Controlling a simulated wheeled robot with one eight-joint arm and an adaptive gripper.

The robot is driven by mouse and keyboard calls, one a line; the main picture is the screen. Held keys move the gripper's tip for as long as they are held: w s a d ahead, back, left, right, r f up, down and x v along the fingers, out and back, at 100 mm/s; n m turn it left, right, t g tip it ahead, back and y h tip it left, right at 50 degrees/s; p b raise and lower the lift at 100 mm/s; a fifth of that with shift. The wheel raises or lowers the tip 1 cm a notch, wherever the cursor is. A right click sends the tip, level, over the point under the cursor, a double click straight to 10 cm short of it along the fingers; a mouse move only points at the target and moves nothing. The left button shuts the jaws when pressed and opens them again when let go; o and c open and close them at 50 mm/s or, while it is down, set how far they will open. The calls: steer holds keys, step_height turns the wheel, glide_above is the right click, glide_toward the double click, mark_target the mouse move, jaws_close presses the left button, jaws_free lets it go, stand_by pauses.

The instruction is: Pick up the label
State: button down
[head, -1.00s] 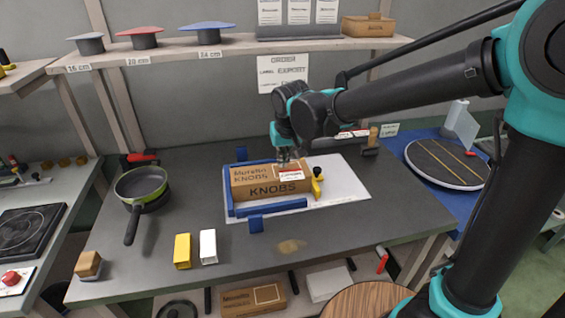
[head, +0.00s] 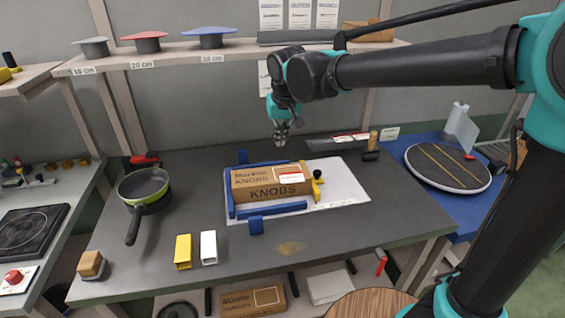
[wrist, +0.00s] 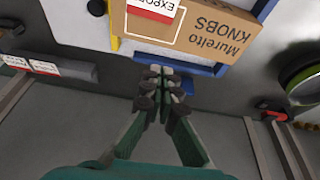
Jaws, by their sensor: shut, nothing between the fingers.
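A white label with a red band (head: 291,177) lies on the top of the cardboard KNOBS box (head: 255,190), near its right end. In the wrist view the label (wrist: 152,10) is cut by the top edge and reads EXPORT. Two more red-and-white labels (head: 350,137) lie on a grey strip at the back of the table; they also show in the wrist view (wrist: 43,67). My gripper (head: 281,143) is shut and empty, pointing down above and behind the box, apart from it. The wrist view shows its fingertips (wrist: 160,72) together.
A blue frame (head: 272,209) and a yellow clamp (head: 317,188) with a black knob surround the box on a white sheet. A pan (head: 143,187), a yellow block (head: 183,251) and a white block (head: 208,247) stand left and front. A round turntable (head: 447,165) is at right.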

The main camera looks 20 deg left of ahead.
mark_target(281, 173)
steer(key=x, duration=0.6)
steer(key=s+x, duration=0.1)
steer(key=x, duration=0.3)
steer(key=shift+d+f, duration=0.15)
steer(key=shift+d, duration=0.15)
steer(key=shift+s+d, duration=0.5)
steer(key=shift+s, duration=0.35)
steer(key=shift+s+d, duration=0.5)
steer(key=shift+s, duration=0.3)
steer(key=shift+w, duration=0.15)
